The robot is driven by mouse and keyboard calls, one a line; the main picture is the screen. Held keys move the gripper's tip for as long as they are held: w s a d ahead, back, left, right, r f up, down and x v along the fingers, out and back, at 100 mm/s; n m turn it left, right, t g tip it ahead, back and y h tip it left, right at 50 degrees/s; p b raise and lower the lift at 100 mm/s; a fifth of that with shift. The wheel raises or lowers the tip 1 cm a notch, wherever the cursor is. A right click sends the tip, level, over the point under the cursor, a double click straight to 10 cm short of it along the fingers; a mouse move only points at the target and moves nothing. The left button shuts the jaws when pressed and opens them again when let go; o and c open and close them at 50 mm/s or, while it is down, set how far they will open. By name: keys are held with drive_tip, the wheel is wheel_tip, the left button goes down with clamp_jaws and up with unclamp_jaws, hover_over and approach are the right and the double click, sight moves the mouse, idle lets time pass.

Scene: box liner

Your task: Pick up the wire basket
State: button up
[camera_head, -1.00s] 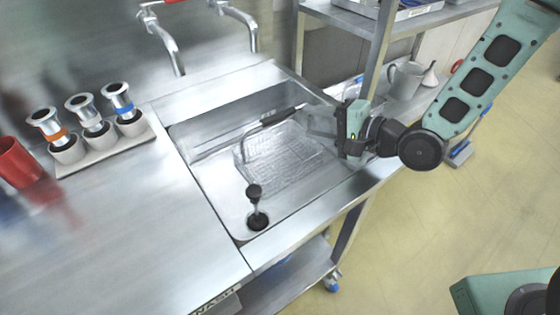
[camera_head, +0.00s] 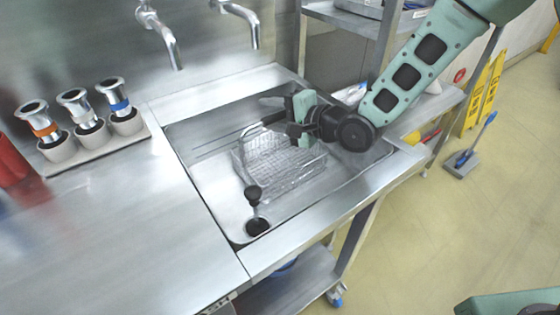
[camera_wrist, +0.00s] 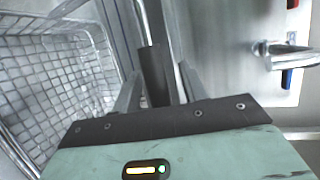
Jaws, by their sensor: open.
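The wire basket (camera_head: 284,165) sits in the steel sink (camera_head: 222,200), its mesh floor and walls showing. A curved handle with a dark grip (camera_head: 274,117) rises over it. My gripper (camera_head: 270,125) is at this handle, above the basket's far side. In the wrist view the basket (camera_wrist: 50,88) fills the left side. The dark handle grip (camera_wrist: 156,75) stands between the two open fingers of my gripper (camera_wrist: 158,88). I cannot tell whether the fingers touch it.
Two taps (camera_head: 246,22) hang over the sink's back edge. A dark drain plug (camera_head: 256,207) stands in the near sink corner. A holder with metal cylinders (camera_head: 84,150) is on the left counter. A shelf post (camera_head: 384,45) stands behind my arm.

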clamp_jaws()
drive_tip(key=shift+r, duration=0.1)
